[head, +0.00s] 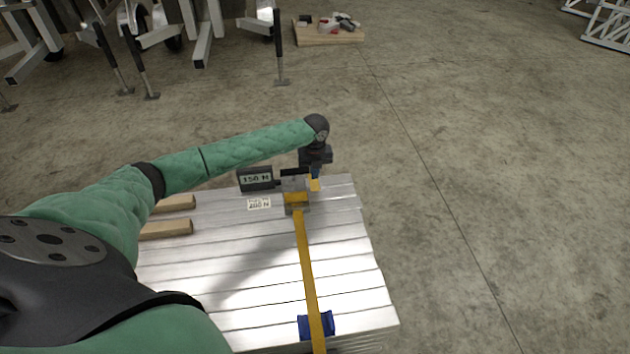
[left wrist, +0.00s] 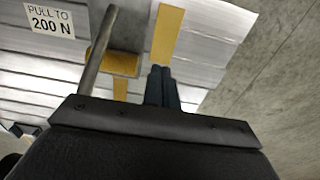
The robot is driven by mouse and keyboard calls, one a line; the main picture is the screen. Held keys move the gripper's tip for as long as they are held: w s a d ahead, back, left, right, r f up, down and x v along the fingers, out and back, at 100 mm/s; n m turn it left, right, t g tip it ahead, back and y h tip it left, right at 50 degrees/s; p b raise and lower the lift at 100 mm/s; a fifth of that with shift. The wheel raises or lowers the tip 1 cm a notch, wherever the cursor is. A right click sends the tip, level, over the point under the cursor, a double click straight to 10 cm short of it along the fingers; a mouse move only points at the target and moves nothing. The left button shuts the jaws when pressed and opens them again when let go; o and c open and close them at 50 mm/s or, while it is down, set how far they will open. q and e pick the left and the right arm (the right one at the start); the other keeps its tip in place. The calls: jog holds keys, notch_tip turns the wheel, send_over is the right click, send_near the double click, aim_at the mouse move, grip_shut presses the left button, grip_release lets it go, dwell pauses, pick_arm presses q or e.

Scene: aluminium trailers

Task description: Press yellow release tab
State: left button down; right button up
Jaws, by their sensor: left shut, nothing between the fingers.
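A small yellow tab (head: 314,185) shows at the right side of the metal buckle (head: 295,184) on the silver slatted deck. In the left wrist view, a yellow tab-like strip (left wrist: 166,36) lies just beyond my fingertips. My left gripper (head: 315,173) points down from above, right at the tab. Its dark fingers (left wrist: 160,72) are shut and empty. Whether they touch the tab I cannot tell. An orange-yellow strap (head: 307,265) runs from the buckle toward the near edge. My right gripper is not in view.
A dark display (head: 256,179) reading 150 N stands left of the buckle. A white label (left wrist: 48,20) reads PULL TO 200 N. A metal rod (left wrist: 98,52) rises beside my fingers. A blue edge piece (head: 317,326) sits under the strap. Wooden bars (head: 168,229) lie at left.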

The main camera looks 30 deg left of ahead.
pick_arm(q)
jog(key=shift+r, duration=1.4)
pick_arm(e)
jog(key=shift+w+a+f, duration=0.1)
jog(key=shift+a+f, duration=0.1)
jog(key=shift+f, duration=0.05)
